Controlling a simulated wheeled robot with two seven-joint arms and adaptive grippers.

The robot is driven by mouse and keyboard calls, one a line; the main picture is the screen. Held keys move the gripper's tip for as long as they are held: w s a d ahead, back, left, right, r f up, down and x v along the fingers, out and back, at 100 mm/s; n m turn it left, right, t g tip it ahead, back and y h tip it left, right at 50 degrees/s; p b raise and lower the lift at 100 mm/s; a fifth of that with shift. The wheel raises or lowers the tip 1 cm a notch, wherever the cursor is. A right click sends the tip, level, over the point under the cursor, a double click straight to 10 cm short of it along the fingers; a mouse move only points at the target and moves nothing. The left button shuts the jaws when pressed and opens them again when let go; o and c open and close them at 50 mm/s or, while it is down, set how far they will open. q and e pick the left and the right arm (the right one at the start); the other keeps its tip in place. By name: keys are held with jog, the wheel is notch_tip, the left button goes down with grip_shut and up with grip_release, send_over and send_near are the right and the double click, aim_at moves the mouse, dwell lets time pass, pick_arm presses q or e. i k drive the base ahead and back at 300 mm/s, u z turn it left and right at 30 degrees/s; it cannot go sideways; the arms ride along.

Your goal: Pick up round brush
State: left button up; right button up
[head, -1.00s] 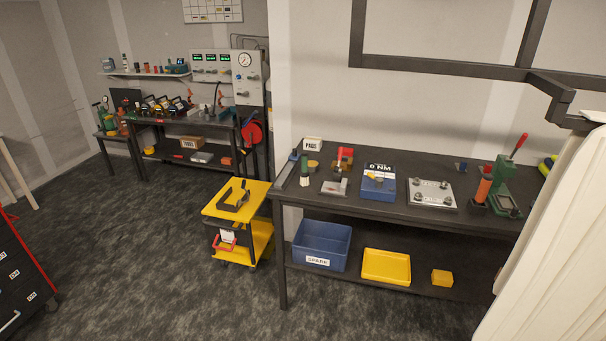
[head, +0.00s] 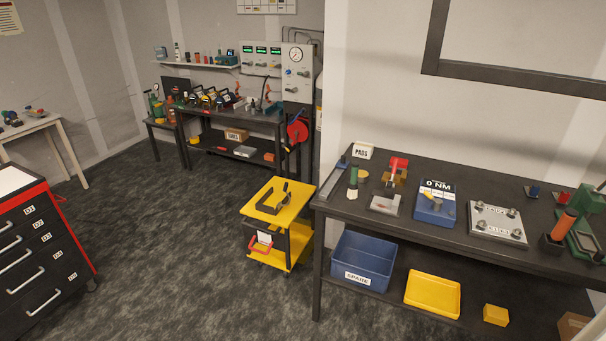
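I cannot pick out a round brush for sure in the head view. Neither of my grippers shows in the head view.
A yellow cart (head: 283,205) stands left of the near bench. A blue "SPARE" bin (head: 362,262) and a yellow tray (head: 433,293) are on its lower shelf. A red and black drawer cabinet (head: 45,250) stands at left. Dark floor between is free.

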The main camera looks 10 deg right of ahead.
aim_at(354, 186)
jog(key=u, duration=0.6)
jog(key=i, duration=2.2)
jog(key=z, duration=0.25)
